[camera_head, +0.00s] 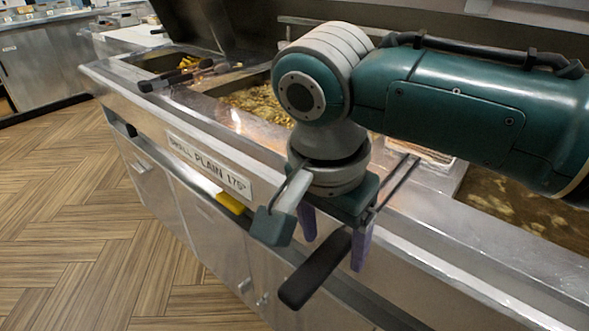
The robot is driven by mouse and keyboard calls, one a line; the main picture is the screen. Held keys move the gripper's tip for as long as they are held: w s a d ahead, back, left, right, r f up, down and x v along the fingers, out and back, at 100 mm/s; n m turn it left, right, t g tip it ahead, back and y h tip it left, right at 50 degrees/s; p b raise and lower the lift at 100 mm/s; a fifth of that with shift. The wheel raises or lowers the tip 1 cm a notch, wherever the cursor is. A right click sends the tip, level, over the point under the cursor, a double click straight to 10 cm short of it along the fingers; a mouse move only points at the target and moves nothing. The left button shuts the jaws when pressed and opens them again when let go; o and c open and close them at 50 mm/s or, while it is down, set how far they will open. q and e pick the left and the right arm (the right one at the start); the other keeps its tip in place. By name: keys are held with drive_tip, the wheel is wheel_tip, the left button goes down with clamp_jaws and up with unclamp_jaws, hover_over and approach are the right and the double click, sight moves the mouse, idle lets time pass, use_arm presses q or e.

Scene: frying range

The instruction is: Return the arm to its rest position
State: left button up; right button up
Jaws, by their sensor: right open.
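My right arm reaches in from the right over the frying range (425,235). Its right gripper (334,240) points down at the front edge, with two purple fingers spread apart. A black handle (312,272) sticks out past the front edge, close to the fingers, and slants down to the left. Thin metal rods (398,182) run from it back toward the vats. The fingers appear on either side of the handle; I cannot tell whether they touch it. The arm hides part of the range behind it. My left gripper is not in view.
Vats with frying food (257,101) lie behind the front edge. Other black handles (172,79) lie at the far left. A label (209,167) is on the front panel, with a yellow object (231,203) below it. Wooden floor (70,220) at left is clear.

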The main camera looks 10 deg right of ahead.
wheel_tip(320, 180, up, 9)
drive_tip(key=a+p, duration=0.1)
drive_tip(key=p, duration=0.1)
drive_tip(key=s+a+f+n+y+p, duration=0.2)
drive_tip(key=s+n+y+p, duration=0.15)
drive_tip(key=s+n, duration=0.5)
drive_tip(key=s+d+r+n+t+h+p, duration=0.2)
drive_tip(key=s+d+n, duration=0.2)
drive_tip(key=s+d, duration=0.65)
wheel_tip(320, 180, up, 39)
drive_tip(key=p, duration=3.8)
drive_tip(key=shift+s+f, duration=0.2)
drive_tip(key=shift+s, duration=0.2)
drive_tip(key=shift+d, duration=0.1)
